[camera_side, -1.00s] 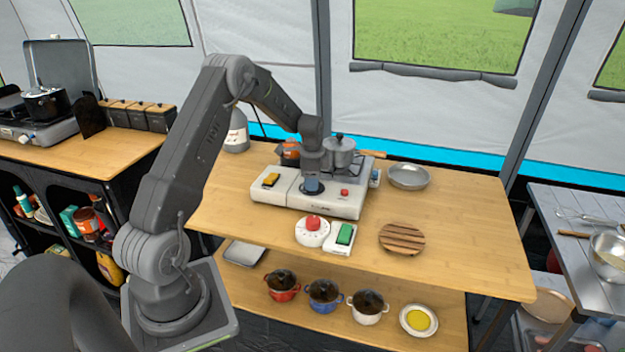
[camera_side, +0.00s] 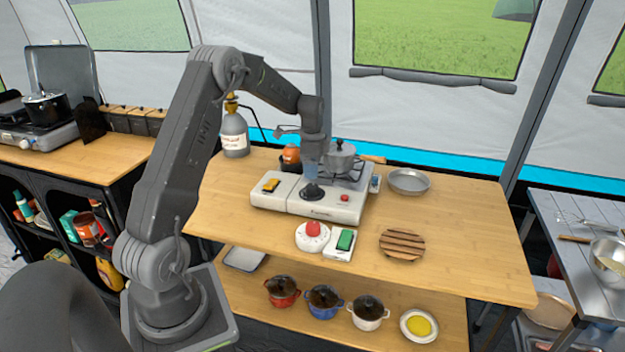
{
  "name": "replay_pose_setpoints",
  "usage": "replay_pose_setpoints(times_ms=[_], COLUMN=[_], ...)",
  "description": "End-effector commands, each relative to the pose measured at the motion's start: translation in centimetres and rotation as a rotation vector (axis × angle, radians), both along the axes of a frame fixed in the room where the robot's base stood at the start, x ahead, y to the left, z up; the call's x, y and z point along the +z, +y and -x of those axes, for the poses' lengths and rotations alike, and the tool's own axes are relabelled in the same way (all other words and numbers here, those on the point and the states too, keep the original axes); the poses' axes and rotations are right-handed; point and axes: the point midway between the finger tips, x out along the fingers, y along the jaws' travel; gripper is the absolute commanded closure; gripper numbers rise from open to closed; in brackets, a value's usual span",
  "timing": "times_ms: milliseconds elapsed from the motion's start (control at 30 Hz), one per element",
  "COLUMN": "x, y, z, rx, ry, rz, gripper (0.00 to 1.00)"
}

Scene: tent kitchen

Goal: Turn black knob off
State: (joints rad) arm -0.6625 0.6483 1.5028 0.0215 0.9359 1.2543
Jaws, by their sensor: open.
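The black knob (camera_side: 312,193) is on the front of the white camping stove (camera_side: 287,205), near its middle. My gripper (camera_side: 311,178) is just above the knob and points down. Its bluish fingers are small in this view, but they look apart with nothing between them. I cannot tell whether the fingertips still touch the knob. The direction the knob points is too small to read.
A yellow switch (camera_side: 270,185) and a small red button (camera_side: 345,197) flank the knob. In front are a red knob (camera_side: 313,229), a green switch (camera_side: 345,240) and a wooden trivet (camera_side: 402,243). A metal pan (camera_side: 408,181) lies right.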

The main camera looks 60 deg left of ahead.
Motion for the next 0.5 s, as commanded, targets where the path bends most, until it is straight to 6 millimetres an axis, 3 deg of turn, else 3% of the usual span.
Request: replay_pose_setpoints(times_ms=[200,500], x=[4.5,6.7], y=[-0.2,-0.3], z=[0.1,0.2], rx=[-0.001,-0.001], ry=[-0.003,-0.001], rz=[-0.003,-0.001], gripper=[0.32,0.32])
